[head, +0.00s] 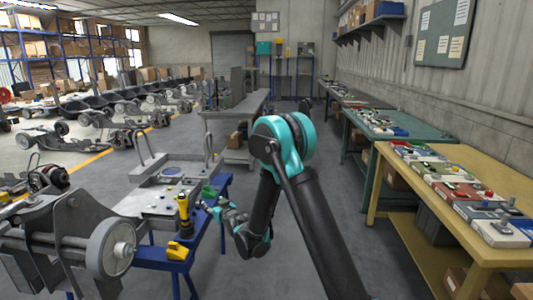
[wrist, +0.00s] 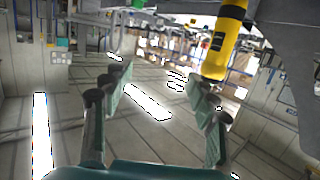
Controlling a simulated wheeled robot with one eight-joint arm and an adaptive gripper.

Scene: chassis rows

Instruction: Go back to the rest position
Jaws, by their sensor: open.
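My arm reaches forward from the right of the blue workbench (head: 190,246) in the head view. My gripper (head: 216,210) is small there, at the bench's right edge, close to the yellow-and-black tool (head: 184,216). In the wrist view my gripper (wrist: 156,92) shows its fingers spread wide apart, with nothing between them. The yellow tool also shows in the wrist view (wrist: 222,42), beyond the right finger and apart from it. That view looks turned over, with ceiling lights low in the picture.
A grey chassis with a wheel (head: 112,246) stands at left. A yellow table (head: 420,195) and a green table (head: 385,135) line the right. Grey floor lies open between.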

